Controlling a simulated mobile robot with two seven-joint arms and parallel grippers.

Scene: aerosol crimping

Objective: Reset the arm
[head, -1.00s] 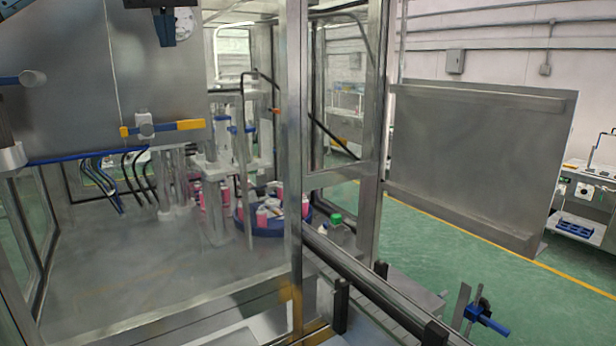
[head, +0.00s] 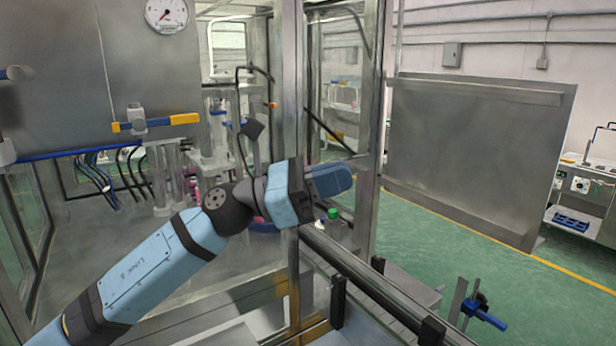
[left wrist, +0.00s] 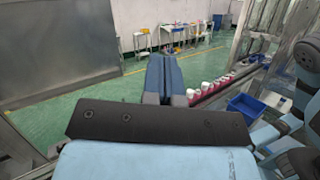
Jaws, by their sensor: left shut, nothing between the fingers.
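My left arm comes in from the lower left in the head view and reaches across the front of the machine. My left gripper (head: 332,180) is at its end, in front of the machine's upright post, pointing right. In the left wrist view the gripper's blue fingers (left wrist: 163,78) lie together with nothing between them. My right gripper does not show in either view.
The metal-framed machine (head: 290,90) fills the left and middle, with a gauge (head: 166,13) on its panel. A conveyor rail (head: 370,285) runs at the lower right. A grey panel (head: 475,155) stands right. Several pink-and-white cans (left wrist: 208,90) and a blue bin (left wrist: 246,107) show in the wrist view.

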